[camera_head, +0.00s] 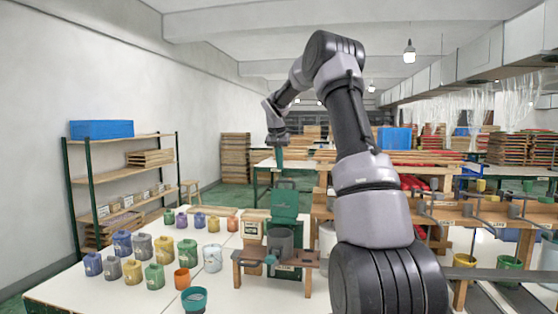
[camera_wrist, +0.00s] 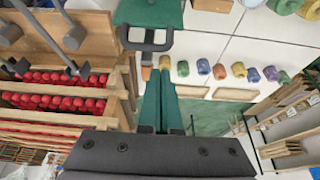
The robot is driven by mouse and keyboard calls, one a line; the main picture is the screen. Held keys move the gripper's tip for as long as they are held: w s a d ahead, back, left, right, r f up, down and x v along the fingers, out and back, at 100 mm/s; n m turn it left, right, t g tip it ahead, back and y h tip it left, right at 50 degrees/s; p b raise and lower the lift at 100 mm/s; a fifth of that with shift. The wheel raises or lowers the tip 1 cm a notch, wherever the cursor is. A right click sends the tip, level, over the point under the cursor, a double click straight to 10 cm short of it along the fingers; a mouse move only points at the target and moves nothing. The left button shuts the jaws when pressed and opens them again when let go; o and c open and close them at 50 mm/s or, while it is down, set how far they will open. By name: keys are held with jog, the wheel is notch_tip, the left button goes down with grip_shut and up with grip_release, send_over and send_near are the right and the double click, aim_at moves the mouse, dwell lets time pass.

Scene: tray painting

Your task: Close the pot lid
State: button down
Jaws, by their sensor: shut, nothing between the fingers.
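A grey pot (camera_head: 280,243) sits in a small wooden stand on the white table. Its green lid (camera_head: 284,203) stands raised at the pot's back, so the pot is open. In the wrist view the green lid (camera_wrist: 150,12) shows at the top edge, with a dark loop-shaped handle (camera_wrist: 146,40) sticking out from it. My gripper (camera_head: 279,160) points down above and behind the lid, apart from it. In the wrist view my gripper's green fingers (camera_wrist: 160,75) are together and empty, just past the handle in the picture. The pot's inside is hidden.
Several coloured paint jugs (camera_head: 154,276), an orange cup (camera_head: 182,278), a teal bowl (camera_head: 194,299) and a white bucket (camera_head: 213,258) stand left of the pot. A wooden rack (camera_head: 440,210) with dark levers is on the right. The air around my gripper looks clear.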

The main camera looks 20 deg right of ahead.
jog(key=shift+x, duration=2.8)
jog(key=shift+a, duration=0.1)
